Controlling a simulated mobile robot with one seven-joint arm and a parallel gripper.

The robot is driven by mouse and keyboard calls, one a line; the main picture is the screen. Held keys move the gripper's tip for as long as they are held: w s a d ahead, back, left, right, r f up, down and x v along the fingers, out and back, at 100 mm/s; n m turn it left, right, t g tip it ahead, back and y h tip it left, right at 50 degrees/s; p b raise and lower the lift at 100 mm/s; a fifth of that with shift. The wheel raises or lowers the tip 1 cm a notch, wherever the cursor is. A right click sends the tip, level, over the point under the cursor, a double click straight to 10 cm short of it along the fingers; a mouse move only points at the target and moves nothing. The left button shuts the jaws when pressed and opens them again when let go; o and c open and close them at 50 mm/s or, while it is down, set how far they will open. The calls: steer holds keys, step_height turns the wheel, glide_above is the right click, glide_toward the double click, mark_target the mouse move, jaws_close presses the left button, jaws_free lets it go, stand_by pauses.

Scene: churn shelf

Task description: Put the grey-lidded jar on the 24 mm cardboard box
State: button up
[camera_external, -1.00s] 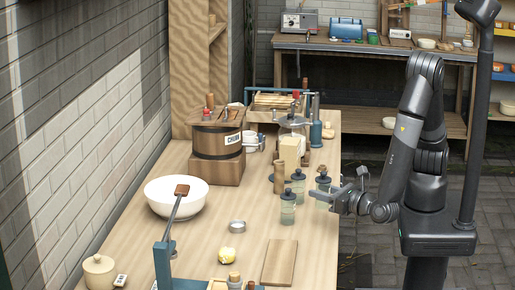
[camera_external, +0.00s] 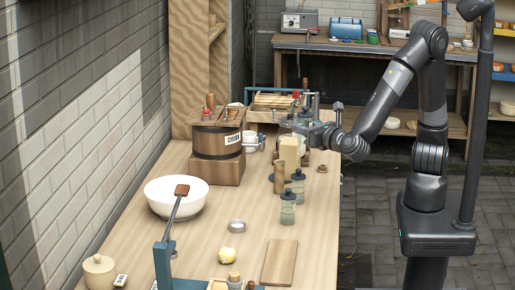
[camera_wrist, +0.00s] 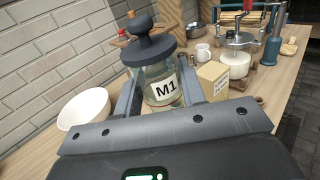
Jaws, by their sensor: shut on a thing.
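My gripper (camera_external: 311,127) is shut on a glass jar with a dark grey knobbed lid (camera_external: 300,122). The jar is off the table and looks close to upright. In the wrist view, the jar, labelled M1 (camera_wrist: 163,90), sits between the two fingers (camera_wrist: 160,98). A light cardboard box (camera_external: 289,152) stands on the table below and a little left of the gripper. Two similar jars (camera_external: 288,209) (camera_external: 298,184) stand nearer the camera.
A wooden churn (camera_external: 217,140) and white bowl (camera_external: 177,196) stand on the left. Wooden pieces (camera_external: 279,178) stand by the box. A cutting board (camera_external: 279,262) lies in front. The right table edge is mostly clear.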

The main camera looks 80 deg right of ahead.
steer(key=s+d+r+m+g+h, duration=0.1)
steer(key=d+r+m+g+h, duration=0.15)
steer(key=d, duration=1.15)
steer(key=s+d+r+m+g+h, duration=0.15)
steer(key=d+g, duration=0.25)
steer(key=d, duration=1)
steer(key=shift+m+t, duration=0.25)
steer(key=shift+m, duration=0.05)
steer(key=w+a+f, duration=0.4)
steer(key=w+a, duration=0.1)
steer(key=w+a+f, duration=0.3)
steer(key=shift+a, duration=0.1)
glide_above(290, 141)
steer(key=shift+f, duration=2.05)
steer(key=shift+f, duration=0.2)
steer(key=o, duration=1.1)
steer(key=shift+c, duration=0.2)
steer(key=shift+r, duration=0.15)
